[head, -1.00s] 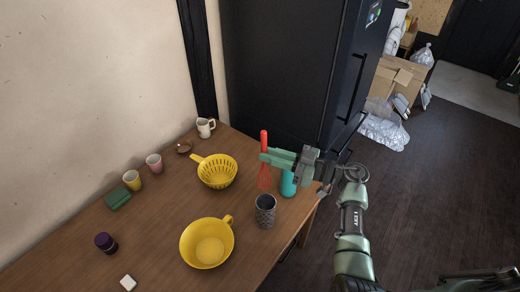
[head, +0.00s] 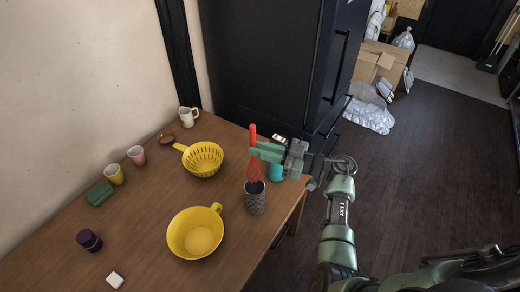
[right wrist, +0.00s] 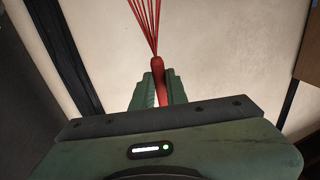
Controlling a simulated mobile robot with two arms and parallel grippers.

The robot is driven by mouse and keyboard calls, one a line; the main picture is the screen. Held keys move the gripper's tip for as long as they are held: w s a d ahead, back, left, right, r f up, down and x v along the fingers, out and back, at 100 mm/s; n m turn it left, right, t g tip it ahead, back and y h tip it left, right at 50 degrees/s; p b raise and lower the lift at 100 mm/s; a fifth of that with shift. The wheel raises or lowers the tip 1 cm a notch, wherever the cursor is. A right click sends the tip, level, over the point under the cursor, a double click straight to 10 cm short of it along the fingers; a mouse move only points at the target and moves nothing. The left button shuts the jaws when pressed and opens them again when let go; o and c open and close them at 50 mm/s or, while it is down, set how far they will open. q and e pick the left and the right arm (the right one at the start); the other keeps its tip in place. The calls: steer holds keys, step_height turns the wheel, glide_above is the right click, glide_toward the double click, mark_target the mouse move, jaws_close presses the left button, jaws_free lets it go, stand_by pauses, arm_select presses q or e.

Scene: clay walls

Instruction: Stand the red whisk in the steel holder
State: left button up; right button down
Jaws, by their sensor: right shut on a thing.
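The red whisk (head: 254,170) is upright, handle up and wires down, in the head view. My right gripper (head: 262,153) is shut on its handle, which also shows between the fingers in the right wrist view (right wrist: 158,75). The steel holder (head: 256,203), a grey patterned cup, stands on the table right below the whisk. The lower ends of the wires overlap the holder's dark mouth; I cannot tell whether they are inside it. My left gripper is out of view.
A yellow colander (head: 203,160) and a yellow bowl (head: 195,235) stand left of the holder. A teal object (head: 276,173) is just behind it, partly hidden by my gripper. Cups and small items lie further left on the wooden table (head: 140,222). The table's right edge is close.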

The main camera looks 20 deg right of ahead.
mark_target(260, 174)
step_height(260, 174, down, 2)
steer(key=shift+f+b, duration=0.1)
steer(key=shift+b, duration=0.85)
steer(key=shift+f+b, duration=0.6)
steer(key=shift+f, duration=0.65)
steer(key=shift+f+b, duration=1.8)
steer(key=shift+f, duration=1.3)
steer(key=c, duration=1.3)
jaws_free()
